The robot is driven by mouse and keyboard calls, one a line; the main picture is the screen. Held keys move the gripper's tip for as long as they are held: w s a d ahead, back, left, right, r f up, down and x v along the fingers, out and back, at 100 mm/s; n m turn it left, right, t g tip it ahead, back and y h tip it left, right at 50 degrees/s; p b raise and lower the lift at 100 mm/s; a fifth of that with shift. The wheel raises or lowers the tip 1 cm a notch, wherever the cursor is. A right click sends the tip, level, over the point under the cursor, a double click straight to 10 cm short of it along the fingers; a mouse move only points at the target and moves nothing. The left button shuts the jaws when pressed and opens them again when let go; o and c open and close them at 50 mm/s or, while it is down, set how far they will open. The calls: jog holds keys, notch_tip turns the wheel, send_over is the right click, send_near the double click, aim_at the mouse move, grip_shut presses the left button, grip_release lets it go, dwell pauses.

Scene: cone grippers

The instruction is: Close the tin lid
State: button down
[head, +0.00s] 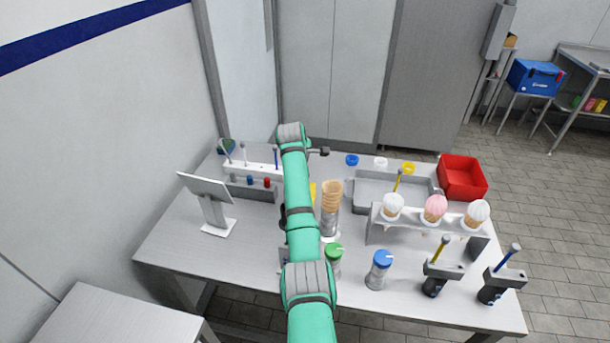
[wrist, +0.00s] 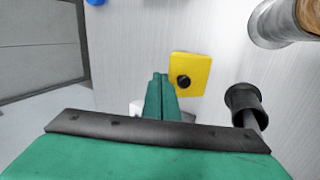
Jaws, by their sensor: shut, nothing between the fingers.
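My gripper (wrist: 160,78) is shut and empty in the wrist view, its two green fingers side by side. A yellow square piece (wrist: 200,72) with a black knob lies just right of the fingertips; I cannot tell whether it is the tin's lid. Part of a yellow thing (head: 313,190) shows beside my arm in the head view. No tin with an open lid can be made out; my arm covers the middle of the table. In the head view my fingers cannot be made out.
A metal holder (head: 330,222) with stacked cones stands right of my arm; a dark cup-shaped piece (wrist: 246,100) is near my fingers. Jars with a green lid (head: 333,251) and a blue lid (head: 382,259), a cone rack (head: 375,217) and a red bin (head: 463,178) stand rightward. A screen (head: 206,187) stands left.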

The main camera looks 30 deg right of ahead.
jog(key=shift+r, duration=0.15)
jog(key=shift+r, duration=0.7)
